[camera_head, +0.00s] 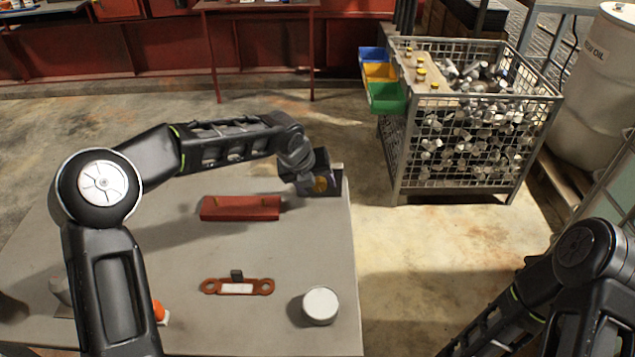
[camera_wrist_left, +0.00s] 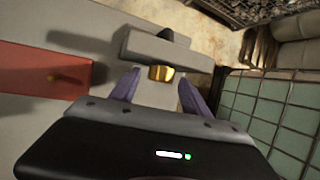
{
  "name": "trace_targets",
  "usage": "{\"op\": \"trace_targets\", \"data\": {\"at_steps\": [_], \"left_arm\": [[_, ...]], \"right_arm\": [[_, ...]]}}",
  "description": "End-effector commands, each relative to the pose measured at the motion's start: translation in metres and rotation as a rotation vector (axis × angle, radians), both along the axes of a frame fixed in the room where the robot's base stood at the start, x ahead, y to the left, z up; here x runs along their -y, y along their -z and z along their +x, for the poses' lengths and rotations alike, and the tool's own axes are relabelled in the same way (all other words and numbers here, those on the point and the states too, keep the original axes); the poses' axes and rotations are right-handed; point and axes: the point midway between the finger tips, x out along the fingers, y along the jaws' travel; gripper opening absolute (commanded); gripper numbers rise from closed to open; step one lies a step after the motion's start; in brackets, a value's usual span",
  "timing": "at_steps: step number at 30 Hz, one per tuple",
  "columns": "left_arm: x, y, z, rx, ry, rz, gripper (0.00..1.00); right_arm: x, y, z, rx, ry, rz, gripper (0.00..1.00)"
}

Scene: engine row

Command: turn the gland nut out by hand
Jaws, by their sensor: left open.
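The gland nut (camera_wrist_left: 161,73) is a small brass piece against a grey block (camera_wrist_left: 170,46) in the left wrist view. I see a gap at each side, but cannot tell whether either finger touches. My right arm shows at the lower right of the head view; its gripper is out of frame.
A red block (camera_head: 240,208) lies left of the nut on the grey table (camera_head: 280,260). Nearer are a rust-red two-holed bracket (camera_head: 237,287) and a white round lid (camera_head: 320,305). A wire-mesh bin (camera_head: 470,130) of metal parts stands beyond on the floor.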

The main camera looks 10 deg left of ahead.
Motion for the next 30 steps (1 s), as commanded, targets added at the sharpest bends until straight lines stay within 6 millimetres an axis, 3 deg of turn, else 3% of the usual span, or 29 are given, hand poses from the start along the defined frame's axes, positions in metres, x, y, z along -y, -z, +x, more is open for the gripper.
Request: {"op": "trace_targets", "data": {"at_steps": [11, 30], "left_arm": [[0.0016, 0.0063, 0.0031, 0.001, 0.001, 0.001, 0.54], [0.0014, 0.0061, 0.0030, 0.001, 0.001, 0.001, 0.02]], "right_arm": [[0.0000, -0.0005, -0.0003, -0.001, 0.000, 0.000, 0.52], [0.0000, -0.0005, -0.0003, -0.001, 0.000, 0.000, 0.52]]}}
